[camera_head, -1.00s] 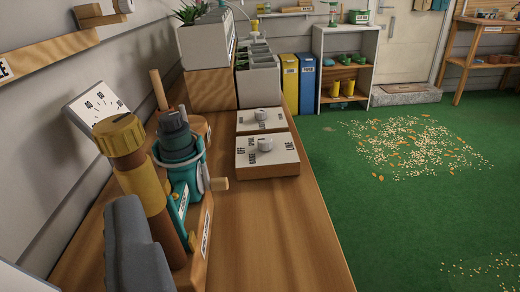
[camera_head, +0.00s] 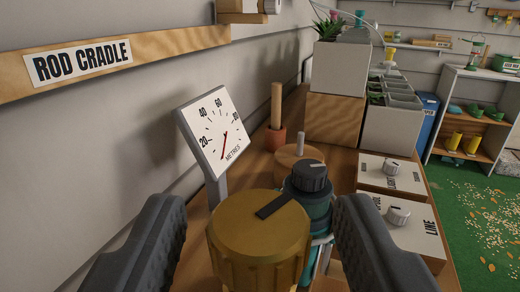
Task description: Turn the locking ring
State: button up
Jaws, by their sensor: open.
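My gripper (camera_head: 258,212) is open, with one dark finger to the left of the cap and one to the right. Gaps show between the fingers and the cap, so I see no contact. The cap's lower part is cut off by the picture edge. A teal device with a dark ribbed knob (camera_head: 308,178) stands just behind it to the right.
A tilted dial marked METRES (camera_head: 215,132) stands close behind the left finger. White switch boxes (camera_head: 392,176) lie to the right on the wooden bench. A wooden peg (camera_head: 277,105) and planter boxes (camera_head: 342,68) stand further back. A ROD CRADLE shelf (camera_head: 130,55) runs along the left wall.

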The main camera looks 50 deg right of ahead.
jog(key=shift+x, duration=0.9)
jog(key=c, duration=1)
jog(key=shift+o, duration=0.2)
jog(key=shift+s+f+n+t+y+b, duration=0.15)
jog(key=shift+n+t+y+b, duration=0.2)
jog(key=shift+b, duration=0.2)
